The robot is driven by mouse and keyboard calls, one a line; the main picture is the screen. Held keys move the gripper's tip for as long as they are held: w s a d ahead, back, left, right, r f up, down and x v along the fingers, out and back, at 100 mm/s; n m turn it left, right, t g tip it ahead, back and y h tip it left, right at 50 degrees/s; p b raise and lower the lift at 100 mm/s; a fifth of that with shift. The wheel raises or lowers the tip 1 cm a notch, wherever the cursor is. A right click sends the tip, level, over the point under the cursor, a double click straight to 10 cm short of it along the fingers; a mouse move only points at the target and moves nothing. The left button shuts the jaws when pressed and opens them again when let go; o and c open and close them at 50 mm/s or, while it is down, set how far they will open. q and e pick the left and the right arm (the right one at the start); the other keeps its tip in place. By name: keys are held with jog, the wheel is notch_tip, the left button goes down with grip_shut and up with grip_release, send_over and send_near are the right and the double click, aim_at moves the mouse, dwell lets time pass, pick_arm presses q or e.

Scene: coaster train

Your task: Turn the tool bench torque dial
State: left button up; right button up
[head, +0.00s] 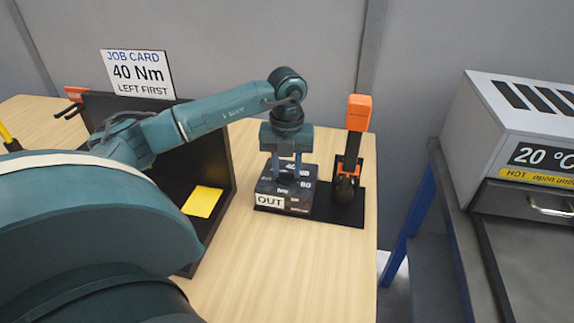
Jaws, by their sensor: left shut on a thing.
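The torque dial box (283,200) is a small dark block with white numbers on its top, 40 and 80 among them, and an OUT label on its front. It stands on a black mat (338,211) on the wooden bench. My left gripper (285,171) points straight down onto the top of the box, shut on the dial. The dial itself is mostly hidden between the fingers. A job card (138,73) behind the bench reads 40 Nm, LEFT FIRST. My right gripper is not in view.
An orange and black tool (353,145) stands upright on the mat, close right of the box. A black open case (218,165) with a yellow note (202,201) is to the left. An oven-like unit (520,150) showing 20 °C stands at right. The front bench is clear.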

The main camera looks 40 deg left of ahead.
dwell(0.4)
pick_arm(q)
jog(key=o, duration=1)
jog(key=shift+r, duration=0.1)
notch_tip(320, 180, up, 13)
dwell(0.4)
